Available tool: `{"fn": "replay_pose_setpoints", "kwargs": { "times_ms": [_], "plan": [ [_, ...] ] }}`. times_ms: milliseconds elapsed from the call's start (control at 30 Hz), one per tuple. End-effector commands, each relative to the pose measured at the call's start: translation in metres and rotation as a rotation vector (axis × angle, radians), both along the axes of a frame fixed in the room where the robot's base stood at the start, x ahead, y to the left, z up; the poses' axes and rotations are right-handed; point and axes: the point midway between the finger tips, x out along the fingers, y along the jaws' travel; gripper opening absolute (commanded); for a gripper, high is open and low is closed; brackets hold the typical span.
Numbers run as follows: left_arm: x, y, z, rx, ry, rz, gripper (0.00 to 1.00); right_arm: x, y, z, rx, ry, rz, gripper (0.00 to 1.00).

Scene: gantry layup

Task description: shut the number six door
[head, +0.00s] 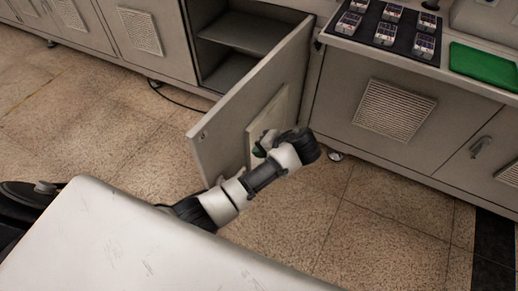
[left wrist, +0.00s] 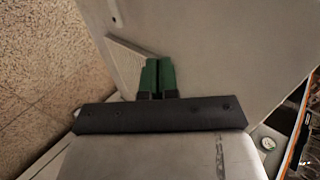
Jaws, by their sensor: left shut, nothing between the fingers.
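A grey cabinet door (head: 225,128) stands open in the head view, swung out from its right side, with its free edge toward the lower left. No number is readable on it. The dark shelved compartment (head: 235,50) shows behind it. My left gripper (head: 262,147) is at the door's outer face, near its pale vent panel. In the left wrist view its green fingers (left wrist: 158,76) are together and empty, in front of the door's grey face (left wrist: 210,50). I cannot tell whether they touch it. My right gripper is in neither view.
Shut cabinet doors (head: 140,32) stand to the left and another (head: 385,115) to the right. A dark mat with several small devices (head: 387,32) and a green pad (head: 483,66) lie on the counter. Tiled floor (head: 110,135) is clear; a black cable (head: 172,96) lies by the cabinets.

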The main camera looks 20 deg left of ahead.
Motion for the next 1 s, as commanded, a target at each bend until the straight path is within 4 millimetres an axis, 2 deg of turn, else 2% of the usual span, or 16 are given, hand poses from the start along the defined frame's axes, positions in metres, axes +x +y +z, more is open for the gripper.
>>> {"fn": "replay_pose_setpoints", "kwargs": {
  "times_ms": [33,300,500,700,1000],
  "plan": [
    [0.001,0.010,-0.009,0.005,0.003,0.002,0.00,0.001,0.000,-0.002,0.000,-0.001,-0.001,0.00],
    [0.008,0.051,-0.049,0.002,0.002,0.000,0.00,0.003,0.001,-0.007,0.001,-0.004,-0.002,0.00],
    [0.013,0.079,-0.047,0.001,0.001,0.000,0.00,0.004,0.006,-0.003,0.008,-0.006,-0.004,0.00],
    [0.015,0.089,-0.048,-0.002,0.000,-0.001,0.00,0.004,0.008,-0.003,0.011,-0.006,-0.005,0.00],
    [0.015,0.090,-0.048,-0.002,0.000,-0.001,0.00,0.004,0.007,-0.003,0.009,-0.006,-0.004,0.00]
  ]
}}
